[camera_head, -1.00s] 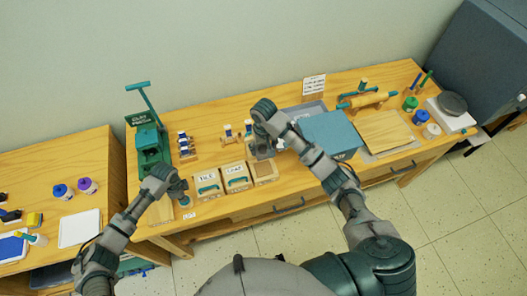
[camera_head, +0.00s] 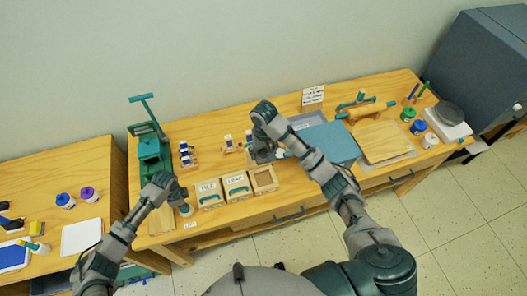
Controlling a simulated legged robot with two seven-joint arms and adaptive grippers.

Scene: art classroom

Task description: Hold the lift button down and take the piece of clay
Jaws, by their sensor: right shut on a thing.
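The lift button (camera_head: 186,210) is a small round post behind a "LIFT" label at the table's front left edge. My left gripper (camera_head: 184,198) points down right over it and appears to touch its top; its fingers are too small to read. My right gripper (camera_head: 262,154) is low over the middle of the table, behind the wooden boxes and left of the blue box (camera_head: 325,140). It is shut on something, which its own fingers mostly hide. I cannot make out the piece of clay for certain.
A green clay press (camera_head: 150,150) stands at the back left. Wooden boxes marked "TILE" (camera_head: 209,199) and "LEAF" (camera_head: 237,191) and an open wooden frame (camera_head: 264,187) line the front. A wooden board (camera_head: 383,141) and rolling pin (camera_head: 368,111) are at right.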

